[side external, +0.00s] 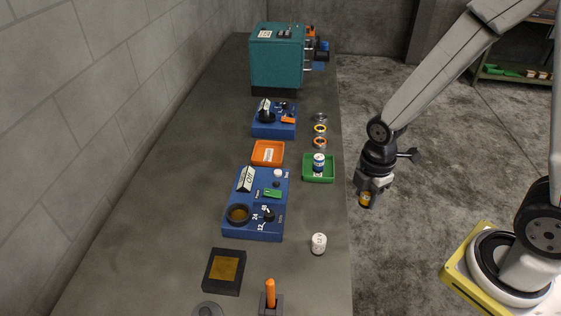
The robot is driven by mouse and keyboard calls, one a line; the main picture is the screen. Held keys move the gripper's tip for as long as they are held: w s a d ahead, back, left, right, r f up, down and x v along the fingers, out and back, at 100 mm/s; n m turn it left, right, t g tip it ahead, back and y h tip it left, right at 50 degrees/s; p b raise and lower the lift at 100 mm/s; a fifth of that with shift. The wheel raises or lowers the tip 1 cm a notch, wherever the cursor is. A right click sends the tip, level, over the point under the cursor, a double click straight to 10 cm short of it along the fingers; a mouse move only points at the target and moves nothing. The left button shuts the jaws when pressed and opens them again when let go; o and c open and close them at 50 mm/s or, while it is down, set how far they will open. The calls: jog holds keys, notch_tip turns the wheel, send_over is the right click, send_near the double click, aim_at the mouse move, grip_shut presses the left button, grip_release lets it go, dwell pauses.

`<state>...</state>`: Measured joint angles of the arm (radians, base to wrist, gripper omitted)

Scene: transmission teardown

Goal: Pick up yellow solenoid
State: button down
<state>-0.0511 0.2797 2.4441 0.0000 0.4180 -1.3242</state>
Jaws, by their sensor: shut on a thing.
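My gripper (366,196) hangs in the air just past the right edge of the bench, over the concrete floor. It points down and is shut on a small yellow and dark part, the yellow solenoid (366,199). Only the lower part of the solenoid shows below the fingers. The rest of it is hidden by the gripper.
The long grey bench (180,190) holds a blue panel with knobs (245,225), a green tray (318,178) with a blue and white can, an orange tray (268,153), a white cylinder (319,243) and a teal machine (277,60). An orange-handled tool (270,292) stands at the front.

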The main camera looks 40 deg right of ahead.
jog(key=shift+s+r, duration=0.2)
jog(key=shift+s, duration=0.3)
dwell(0.9)
jog(key=shift+w+a, duration=0.15)
jog(key=shift+w, duration=0.3)
jog(key=w+a+n, duration=0.3)
jog(key=w+a, duration=0.5)
jog(key=w, duration=0.4)
jog(key=n, duration=0.3)
send_over(238, 216)
jog(key=shift+f, duration=0.6)
jog(key=shift+f, duration=0.2)
jog(key=shift+f, duration=2.3)
jog(key=shift+f, duration=0.8)
